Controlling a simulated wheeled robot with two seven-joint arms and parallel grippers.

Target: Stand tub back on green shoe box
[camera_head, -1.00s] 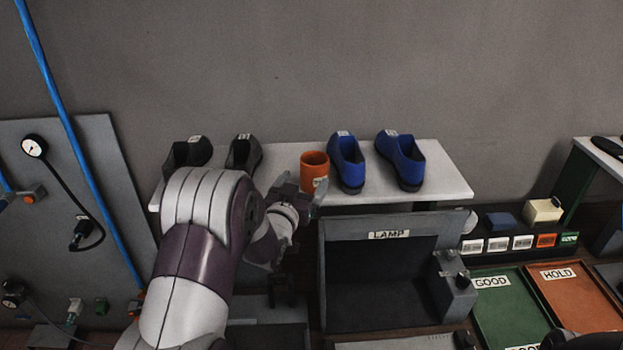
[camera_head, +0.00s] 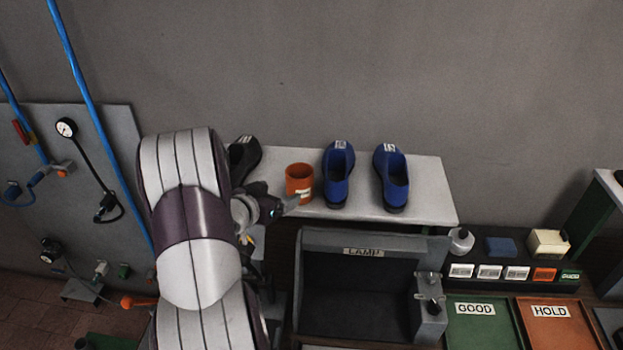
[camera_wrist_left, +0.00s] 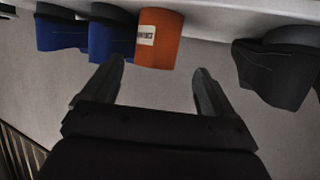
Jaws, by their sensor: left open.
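The orange tub (camera_head: 299,181) with a white label stands upright on the white shelf (camera_head: 428,190), left of the blue shoes. It also shows in the left wrist view (camera_wrist_left: 166,40), where the scene is upside down. My left gripper (camera_head: 290,207) is just in front of and below the tub, partly hidden by my arm in the head view. In the left wrist view its two fingers (camera_wrist_left: 158,88) are apart with nothing between them; the tub is beyond the tips. I cannot make out a green shoe box. My right gripper is not in view.
Two blue shoes (camera_head: 338,176) stand right of the tub, and a black shoe (camera_head: 243,158) stands left of it. A grey lamp booth (camera_head: 362,300) is below the shelf. Green GOOD (camera_head: 483,325) and orange HOLD (camera_head: 560,330) trays lie at right. The shelf's right end is clear.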

